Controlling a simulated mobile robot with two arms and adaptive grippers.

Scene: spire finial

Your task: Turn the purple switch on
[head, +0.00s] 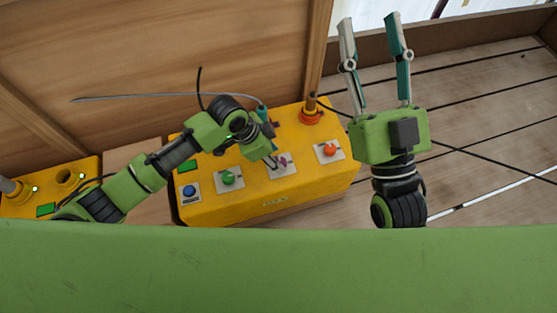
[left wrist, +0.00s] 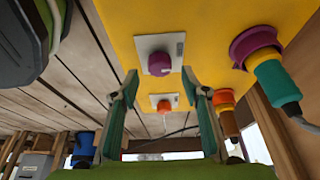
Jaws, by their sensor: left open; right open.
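The purple switch is a round knob on a light plate on top of the yellow box. In the left wrist view the purple switch (left wrist: 159,63) sits ahead of and between the fingertips of my left gripper (left wrist: 160,80), which is open and empty. In the head view my left gripper (head: 272,160) is over the box and partly hides the purple switch (head: 285,163). I cannot tell whether a fingertip touches the knob. My right gripper (head: 369,18) is open and empty, raised right of the box.
The yellow box (head: 290,200) also carries an orange knob (head: 331,149), a green knob (head: 228,178) and a blue knob (head: 190,190). A purple-based connector with a teal plug and cable (left wrist: 270,75) stands beside the left gripper. A wooden wall (head: 150,60) rises behind.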

